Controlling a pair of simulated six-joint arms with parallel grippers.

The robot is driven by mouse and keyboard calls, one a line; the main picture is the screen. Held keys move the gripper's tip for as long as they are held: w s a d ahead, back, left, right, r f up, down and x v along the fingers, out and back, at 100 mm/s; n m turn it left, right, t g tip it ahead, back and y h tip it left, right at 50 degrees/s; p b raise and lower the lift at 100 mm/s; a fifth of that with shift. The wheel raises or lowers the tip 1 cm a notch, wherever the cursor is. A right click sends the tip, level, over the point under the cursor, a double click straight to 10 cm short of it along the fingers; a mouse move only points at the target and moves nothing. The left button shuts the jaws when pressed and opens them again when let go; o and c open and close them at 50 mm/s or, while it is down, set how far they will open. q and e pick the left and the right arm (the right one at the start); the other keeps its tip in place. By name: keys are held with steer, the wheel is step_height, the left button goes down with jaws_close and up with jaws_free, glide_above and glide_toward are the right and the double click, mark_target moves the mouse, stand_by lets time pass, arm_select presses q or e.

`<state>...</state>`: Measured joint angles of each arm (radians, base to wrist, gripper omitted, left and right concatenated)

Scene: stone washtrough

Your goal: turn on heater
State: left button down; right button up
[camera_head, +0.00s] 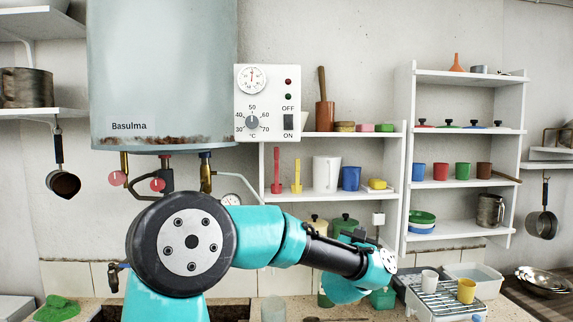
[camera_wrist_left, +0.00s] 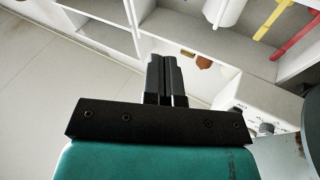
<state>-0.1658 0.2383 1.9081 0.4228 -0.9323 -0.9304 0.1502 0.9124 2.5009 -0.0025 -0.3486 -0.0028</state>
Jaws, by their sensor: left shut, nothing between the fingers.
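The heater (camera_head: 165,75) is a large grey tank on the wall, marked Basulma. Its white control box (camera_head: 267,72) has a dial, a temperature knob (camera_head: 252,122), red and green lamps, and a black switch (camera_head: 288,122) between the OFF and ON labels. I cannot tell the switch position. My left gripper (camera_wrist_left: 166,78) is shut and empty in the left wrist view, its fingers apart from the control box (camera_wrist_left: 247,102) at the lower right. In the head view my teal arm reaches right below the box; the fingers are not clearly seen there. My right gripper is not in view.
White shelves (camera_head: 333,136) with a mortar, a white pitcher (camera_head: 326,174) and cups stand right of the heater. Pipes with red valves (camera_head: 117,178) hang under the tank. A dish rack (camera_head: 445,300) with cups sits at the lower right. Open wall lies between the shelves.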

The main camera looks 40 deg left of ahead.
mark_target(289, 124)
arm_select(q)
steer(key=s+a+r+n+y, duration=0.4)
steer(key=s+a+r+y, duration=0.2)
steer(key=r, duration=0.5)
steer(key=s+a+r+n+g+y, duration=0.1)
steer(key=s+a+r+n+y, duration=0.3)
steer(key=r, duration=0.6)
steer(key=s+a+y, duration=0.2)
steer(key=a, duration=0.1)
steer(key=shift+s+r+y, duration=0.3)
steer(key=shift+s+r, duration=0.05)
steer(key=shift+r, duration=0.05)
steer(key=shift+w+a, duration=0.1)
steer(key=x, duration=0.4)
steer(key=f+x, duration=0.1)
steer(key=x, duration=0.3)
steer(key=w+a+f+x, duration=0.1)
steer(key=x, duration=0.2)
steer(key=shift+w+a+r, duration=0.3)
steer(key=shift+w+a, duration=0.35)
steer(key=shift+a, duration=0.05)
steer(key=shift+d, duration=0.1)
